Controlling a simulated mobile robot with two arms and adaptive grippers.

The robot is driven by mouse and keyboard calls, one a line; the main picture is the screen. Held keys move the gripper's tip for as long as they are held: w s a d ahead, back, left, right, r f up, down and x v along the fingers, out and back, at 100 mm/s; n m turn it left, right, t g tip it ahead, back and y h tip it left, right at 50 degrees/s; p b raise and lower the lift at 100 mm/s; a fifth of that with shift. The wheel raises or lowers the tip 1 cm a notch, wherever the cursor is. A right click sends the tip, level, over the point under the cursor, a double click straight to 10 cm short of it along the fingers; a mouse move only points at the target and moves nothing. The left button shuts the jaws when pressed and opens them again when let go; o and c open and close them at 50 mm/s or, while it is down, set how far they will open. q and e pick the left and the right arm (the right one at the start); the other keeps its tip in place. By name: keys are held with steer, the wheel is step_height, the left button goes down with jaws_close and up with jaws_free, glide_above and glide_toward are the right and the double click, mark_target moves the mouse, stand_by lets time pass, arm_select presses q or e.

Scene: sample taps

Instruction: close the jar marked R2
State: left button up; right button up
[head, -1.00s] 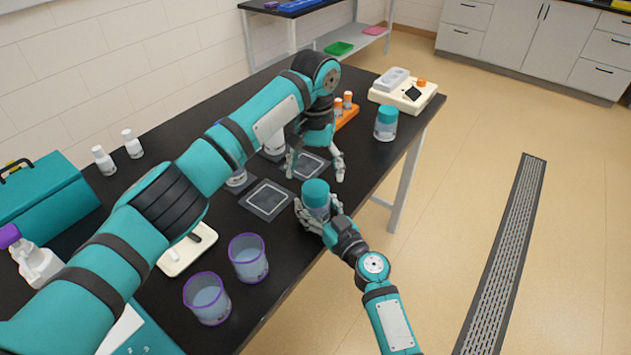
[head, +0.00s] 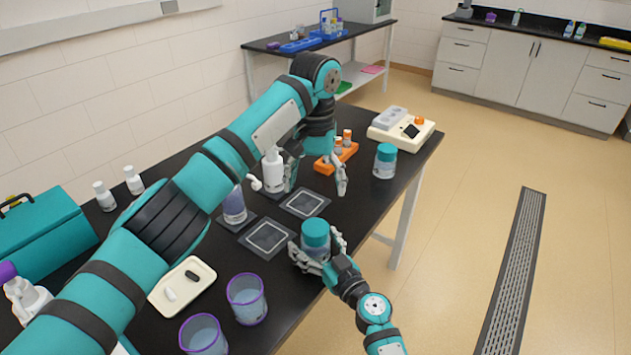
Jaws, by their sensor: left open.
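A clear jar with a teal lid (head: 315,233) is at the table's front edge, with the fingers of my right gripper (head: 312,262) closed around its lower body. The lid sits on top; I cannot tell how tight it is. A second teal-lidded jar (head: 385,161) stands at the right end of the table. I cannot read a mark on either jar. My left gripper (head: 316,186) is open and empty, fingers pointing down, above and behind the held jar, over the far square mat.
Two dark square mats (head: 304,204) (head: 265,238) lie behind the held jar. A white bottle (head: 273,172), an orange rack (head: 337,158) and a cream device (head: 401,129) stand farther back. Purple-rimmed beakers (head: 247,300) and a cream tray (head: 182,286) are at left.

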steer(key=v, duration=1.2)
steer(key=shift+s+f, duration=0.1)
steer(key=shift+s, duration=0.05)
